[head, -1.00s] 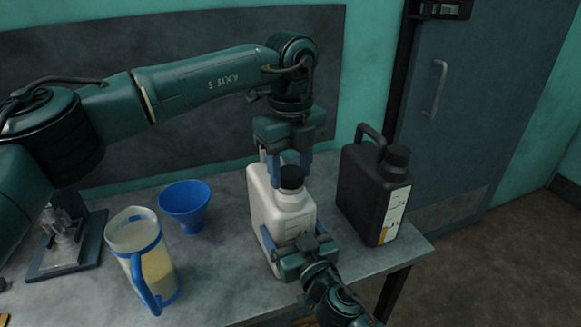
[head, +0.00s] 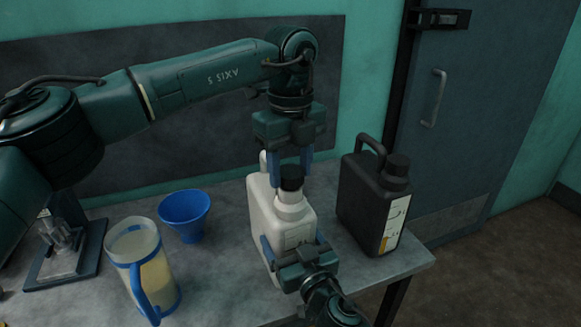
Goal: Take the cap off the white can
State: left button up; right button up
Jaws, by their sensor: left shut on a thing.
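The white can (head: 272,214) stands upright on the workbench, its handle at the back. The black cap (head: 291,178) sits at the top of its neck, and more white neck shows under it now. Whether the cap still touches the neck, I cannot tell. My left gripper (head: 291,172) comes down from above, its blue fingers shut on either side of the cap. My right gripper (head: 295,247) is low at the can's front, with one blue finger on each side of its body. It looks shut on the can, though the contact is partly hidden.
A black canister (head: 365,205) stands close to the right of the can, near the bench's (head: 215,275) right end. A blue funnel (head: 184,215) and a clear jug with blue handle (head: 157,275) stand to the left. A dark board hangs behind.

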aim_at(290, 171)
pick_arm(q)
jog(key=shift+r, duration=1.85)
pick_arm(e)
jog(key=o, duration=1.8)
jog(key=shift+c, duration=0.2)
jog(key=shift+s, duration=0.1)
